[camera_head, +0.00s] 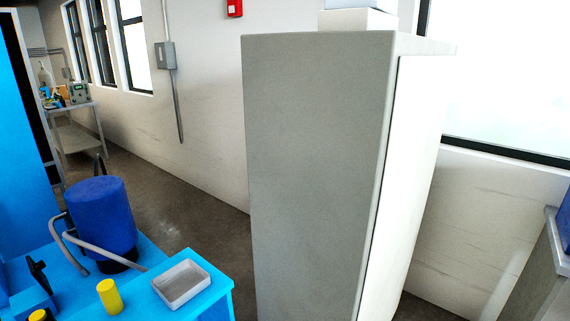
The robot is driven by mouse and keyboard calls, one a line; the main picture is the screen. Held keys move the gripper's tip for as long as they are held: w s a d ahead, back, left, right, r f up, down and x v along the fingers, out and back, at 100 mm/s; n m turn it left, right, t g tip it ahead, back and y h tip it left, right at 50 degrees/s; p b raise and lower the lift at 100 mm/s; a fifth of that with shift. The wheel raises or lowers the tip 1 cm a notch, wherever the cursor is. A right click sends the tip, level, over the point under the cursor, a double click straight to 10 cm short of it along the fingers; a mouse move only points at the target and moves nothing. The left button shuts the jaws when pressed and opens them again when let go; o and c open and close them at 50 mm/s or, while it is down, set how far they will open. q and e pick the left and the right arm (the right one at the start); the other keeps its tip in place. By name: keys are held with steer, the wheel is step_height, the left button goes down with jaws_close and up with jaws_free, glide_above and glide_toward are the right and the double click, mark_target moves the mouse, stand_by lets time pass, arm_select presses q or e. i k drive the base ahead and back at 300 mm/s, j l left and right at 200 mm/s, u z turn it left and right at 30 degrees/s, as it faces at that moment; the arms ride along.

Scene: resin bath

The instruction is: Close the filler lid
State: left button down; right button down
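I cannot pick out a filler lid with certainty in the head view. A blue machine top (140,290) fills the lower left. On it stand a dark blue cylinder (103,220) with grey hoses (110,258), a yellow cylindrical piece (109,296) and a black handle-like part (39,275) at the left edge. Another yellow and black part (39,315) is cut off by the bottom edge. Neither of my grippers is in view.
A shallow grey tray (181,284) sits on the machine top's right end. A tall grey cabinet (315,170) with white boxes (357,20) on top stands in the centre. Bare floor (185,215) lies between. A shelf cart (75,135) stands at the back left.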

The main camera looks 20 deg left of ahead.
mark_target(34, 268)
steer(key=i+l+u, duration=0.15)
steer(key=u, duration=0.3)
steer(key=i+l+u, duration=0.1)
steer(key=u, duration=0.35)
steer(key=i+l+u, duration=0.1)
steer(key=l+u, duration=0.5)
steer(key=u, duration=0.3)
steer(key=l+u, duration=0.3)
steer(key=u, duration=0.15)
steer(key=l+u, duration=0.6)
steer(key=i+j+u, duration=0.1)
steer(key=j, duration=0.3)
steer(key=i+j+u, duration=0.1)
steer(key=j, duration=0.3)
steer(key=i+j, duration=0.15)
steer(key=j, duration=0.25)
steer(key=i+j+u, duration=0.15)
steer(key=j, duration=0.2)
